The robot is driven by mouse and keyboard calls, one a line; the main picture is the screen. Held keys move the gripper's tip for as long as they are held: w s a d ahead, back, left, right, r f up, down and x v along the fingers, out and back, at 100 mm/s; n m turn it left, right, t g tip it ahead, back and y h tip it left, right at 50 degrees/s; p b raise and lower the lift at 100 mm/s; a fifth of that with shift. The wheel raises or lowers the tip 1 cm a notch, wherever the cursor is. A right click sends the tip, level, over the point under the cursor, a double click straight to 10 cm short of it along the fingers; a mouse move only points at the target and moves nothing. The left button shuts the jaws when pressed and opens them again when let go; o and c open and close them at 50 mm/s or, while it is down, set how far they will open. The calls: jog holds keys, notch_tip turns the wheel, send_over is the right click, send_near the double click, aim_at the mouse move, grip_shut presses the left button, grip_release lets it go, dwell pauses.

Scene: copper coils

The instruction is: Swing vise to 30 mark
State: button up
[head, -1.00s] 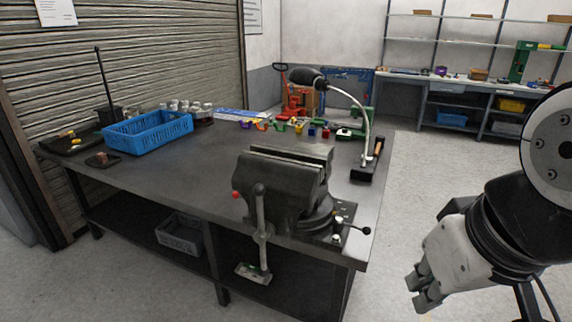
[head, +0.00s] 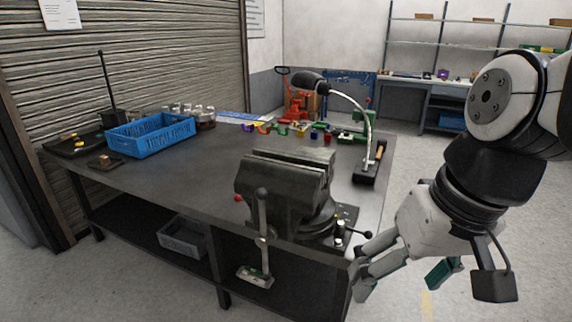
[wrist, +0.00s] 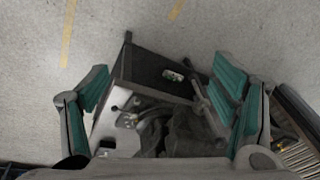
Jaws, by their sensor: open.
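The dark grey vise (head: 282,188) stands on the near right part of the workbench in the head view, with its long handle (head: 263,230) hanging down at the front. Its round swivel base has a small lever (head: 357,232) with a dark knob on the right side. In the wrist view the vise (wrist: 172,130) shows low between the fingers. My gripper (head: 362,270) is open and empty, at the right of the bench corner and apart from the vise. It also shows open in the wrist view (wrist: 165,108). I cannot read any angle marks on the base.
The dark workbench (head: 190,180) holds a blue crate (head: 150,137), a gooseneck lamp (head: 366,130) and a hammer (head: 378,152) behind the vise. A grey bin (head: 182,238) sits on the lower shelf. Open floor lies right of the bench.

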jog(key=w+a+g+y, duration=0.2)
jog(key=w+a+y, duration=0.15)
jog(key=w, duration=0.45)
jog(key=m+t+y+p, duration=0.2)
jog(key=m+t+y, duration=0.4)
jog(key=t+y, duration=0.4)
send_near(329, 177)
jog(key=shift+g+y, duration=0.25)
jog(key=shift+g, duration=0.45)
jog(key=x, duration=0.5)
jog(key=p+x, duration=0.1)
jog(key=x, duration=0.4)
jog(key=shift+w+a+r, duration=0.15)
jog(key=shift+w+r, duration=0.05)
jog(key=shift+w, duration=0.2)
